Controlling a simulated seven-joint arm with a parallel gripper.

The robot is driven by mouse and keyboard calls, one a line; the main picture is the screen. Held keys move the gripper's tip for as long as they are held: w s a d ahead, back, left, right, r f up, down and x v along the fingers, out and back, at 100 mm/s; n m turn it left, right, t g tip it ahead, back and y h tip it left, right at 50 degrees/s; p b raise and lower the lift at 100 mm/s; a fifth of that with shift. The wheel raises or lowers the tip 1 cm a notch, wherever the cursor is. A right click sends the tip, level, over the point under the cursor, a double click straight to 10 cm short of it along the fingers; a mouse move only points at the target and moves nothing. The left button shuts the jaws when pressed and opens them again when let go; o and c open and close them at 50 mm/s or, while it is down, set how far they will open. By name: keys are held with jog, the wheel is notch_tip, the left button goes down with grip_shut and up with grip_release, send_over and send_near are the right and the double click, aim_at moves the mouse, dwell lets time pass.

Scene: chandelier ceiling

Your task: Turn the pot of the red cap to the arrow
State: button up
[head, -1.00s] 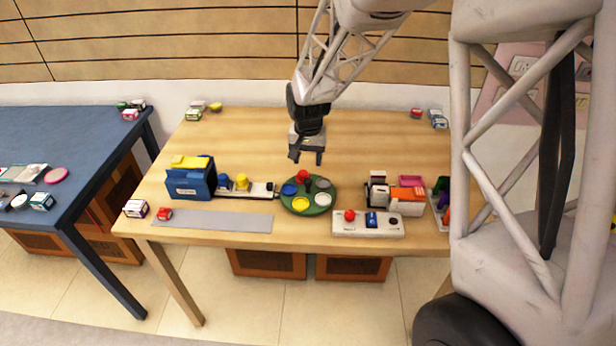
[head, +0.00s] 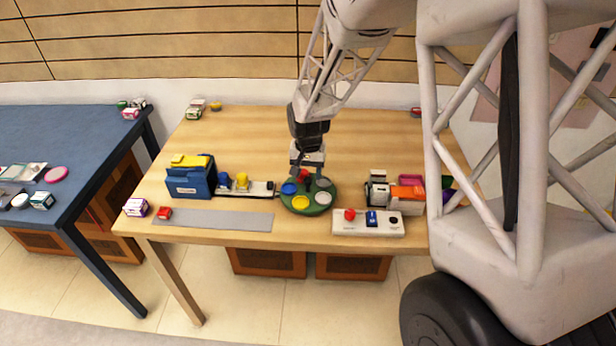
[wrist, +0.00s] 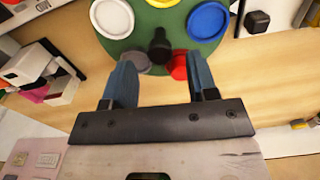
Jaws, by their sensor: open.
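A round green turntable (head: 311,209) on the wooden table carries several pots with coloured caps. The red cap (head: 303,174) is at its far side, partly hidden by my gripper (head: 308,168). The blue cap (head: 289,189), yellow cap (head: 300,203), white cap (head: 323,198) and a grey cap (head: 323,183) sit around the rim. In the wrist view my gripper (wrist: 162,75) is open, its two blue-grey fingers pointing at the turntable. The red cap (wrist: 179,67) shows beside the right finger, and a black centre knob (wrist: 159,45) stands beyond. I cannot make out an arrow.
A blue box with a yellow top (head: 190,178) and a white strip with a yellow knob (head: 242,181) stand left. A white panel with a red button (head: 350,214) is in front right. An orange-and-white block (head: 405,193) stands right. The table behind the turntable is mostly clear.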

aim_at(308, 187)
jog(key=shift+f, duration=1.15)
jog(key=shift+c, duration=0.5)
grip_shut()
